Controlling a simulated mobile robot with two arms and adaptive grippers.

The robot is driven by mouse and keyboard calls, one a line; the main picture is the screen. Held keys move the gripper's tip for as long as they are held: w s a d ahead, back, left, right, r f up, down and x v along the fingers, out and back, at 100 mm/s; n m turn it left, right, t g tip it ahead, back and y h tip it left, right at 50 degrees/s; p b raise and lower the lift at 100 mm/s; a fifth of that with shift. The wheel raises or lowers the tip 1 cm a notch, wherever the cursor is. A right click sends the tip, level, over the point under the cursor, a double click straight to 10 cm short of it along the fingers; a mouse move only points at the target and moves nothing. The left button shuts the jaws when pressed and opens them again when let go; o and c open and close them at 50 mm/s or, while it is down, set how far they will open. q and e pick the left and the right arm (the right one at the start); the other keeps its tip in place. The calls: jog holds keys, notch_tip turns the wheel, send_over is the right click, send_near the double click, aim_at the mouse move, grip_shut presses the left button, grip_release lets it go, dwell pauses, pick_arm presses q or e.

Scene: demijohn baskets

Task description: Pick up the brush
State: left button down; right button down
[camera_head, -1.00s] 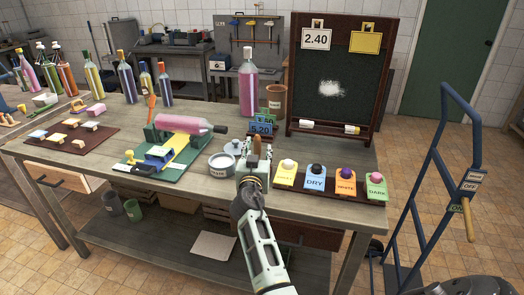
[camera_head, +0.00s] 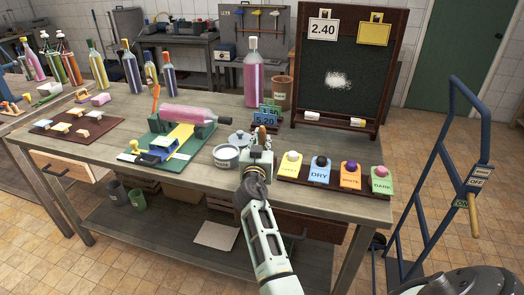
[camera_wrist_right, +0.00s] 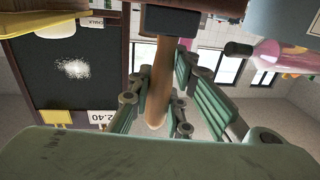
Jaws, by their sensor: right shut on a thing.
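The brush shows in the right wrist view as a brown wooden handle (camera_wrist_right: 163,75) with a dark block (camera_wrist_right: 190,22) at its end. In the head view only a small brown part of the brush (camera_head: 262,137) shows above my right gripper (camera_head: 259,154). My right gripper is shut on the brush, with its green ribbed fingers (camera_wrist_right: 160,95) on either side of the handle. It is at the table's front part, between the grey pot and the colored cards. My left gripper is not in view.
The grey pot (camera_head: 226,157) stands just left of the gripper. A row of labelled cards with knobs (camera_head: 320,170) is close on the right. A pink bottle (camera_head: 188,114) lies on a green cradle at left.

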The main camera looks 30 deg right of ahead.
aim_at(263, 132)
jog(key=shift+r, duration=0.55)
jog(key=r, duration=0.3)
jog(key=shift+s+d+r+p, duration=0.15)
jog(key=shift+d+r+p, duration=0.05)
jog(key=shift+r+p, duration=0.1)
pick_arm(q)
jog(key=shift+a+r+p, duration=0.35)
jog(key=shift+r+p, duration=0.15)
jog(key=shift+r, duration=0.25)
pick_arm(e)
jog(key=s+d+r, duration=0.6)
jog(key=s+d, duration=0.1)
jog(key=s, duration=0.1)
jog(key=shift+s+r, duration=0.15)
jog(key=shift+s, duration=0.2)
dwell(0.5)
